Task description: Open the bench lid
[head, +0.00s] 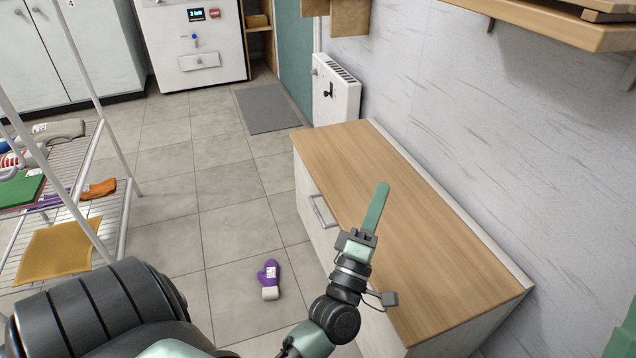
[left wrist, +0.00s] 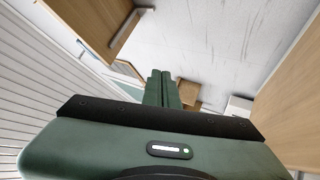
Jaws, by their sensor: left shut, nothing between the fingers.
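The bench (head: 320,222) is a low white box along the right wall, and its flat light-wood lid (head: 430,240) lies closed on top. A metal bar handle (head: 322,210) is on the bench's front face. My left gripper (head: 380,192) is shut and empty, with its green fingers together and pointing away from me. In the head view it covers part of the lid; its height above the lid is hard to tell. In the left wrist view the shut fingers (left wrist: 161,84) show, with a wood surface, probably the lid (left wrist: 295,100), at the right. My right gripper is not in view.
A wooden wall shelf (head: 560,22) overhangs at upper right. A white heater (head: 335,92) stands beyond the bench. A purple mitten (head: 269,274) lies on the tiled floor left of the bench. A wire drying rack (head: 112,215) stands at left. The floor between is mostly clear.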

